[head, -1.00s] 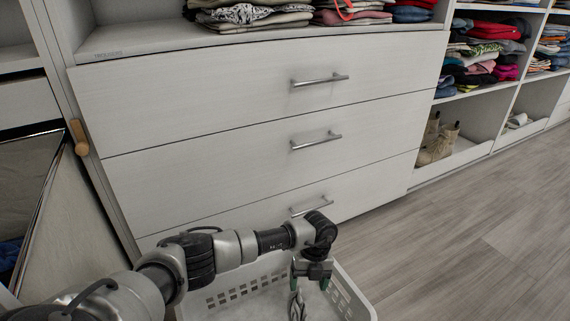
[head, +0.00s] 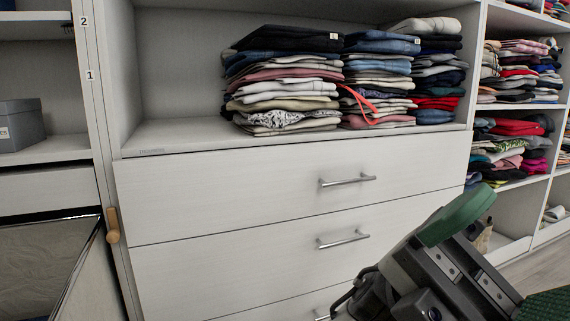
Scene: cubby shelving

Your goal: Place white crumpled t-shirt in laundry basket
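A gripper with green finger pads (head: 500,255) looms large and close at the lower right of the head view. I take it to be my right one, though its arm is cut off by the frame edge. Its two green pads stand well apart, with grey metal between them and no cloth visible there. My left gripper is out of view.
A white drawer unit (head: 240,190) fills the middle, with folded clothes stacks (head: 285,85) on the shelf above. A grey box (head: 20,125) sits on a left shelf. A wooden knob (head: 112,225) juts out at left. More clothes cubbies stand at right.

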